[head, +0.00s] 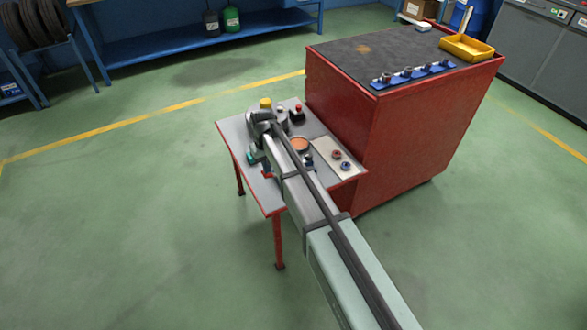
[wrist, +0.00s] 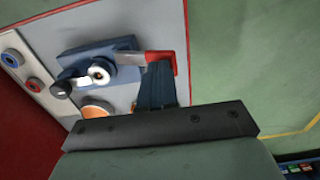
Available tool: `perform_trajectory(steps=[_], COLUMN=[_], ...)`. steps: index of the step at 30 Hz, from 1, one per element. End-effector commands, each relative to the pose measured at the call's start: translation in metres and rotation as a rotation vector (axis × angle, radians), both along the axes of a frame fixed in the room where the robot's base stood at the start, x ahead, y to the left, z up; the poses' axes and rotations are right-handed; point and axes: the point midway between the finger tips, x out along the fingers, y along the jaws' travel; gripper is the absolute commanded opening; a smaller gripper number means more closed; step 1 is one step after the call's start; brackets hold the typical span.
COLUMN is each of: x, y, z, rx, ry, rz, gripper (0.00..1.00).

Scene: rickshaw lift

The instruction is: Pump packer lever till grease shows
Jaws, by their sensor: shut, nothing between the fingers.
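The blue packer (wrist: 85,58) is fixed near the edge of the small grey table, with a pale metal ring (wrist: 101,72) on it and a black-tipped fitting (wrist: 64,87) beside it. Its silver lever (wrist: 130,59) runs right to a red end (wrist: 180,62). My gripper (wrist: 158,68) has its dark fingers shut and empty, with the tips close against the lever by the red end; I cannot tell whether they touch. In the head view my arm hides most of the packer, and the red end (head: 267,175) shows left of it. No grease can be made out.
An orange disc (head: 299,144) and a pale tray with bearings (head: 338,172) are on the table. A yellow-topped container (head: 266,104) and a red-topped item (head: 298,111) stand at the back. A tall red cabinet (head: 400,140) adjoins on the right. Floor to the left is clear.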

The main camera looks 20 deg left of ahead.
Motion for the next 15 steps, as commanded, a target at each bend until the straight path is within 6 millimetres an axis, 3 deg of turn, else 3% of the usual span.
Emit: perform_trajectory(steps=[15], x=[0.000], y=[0.000], z=[-0.017], rx=[0.000], ry=[0.000], rz=[0.000], gripper=[0.00])
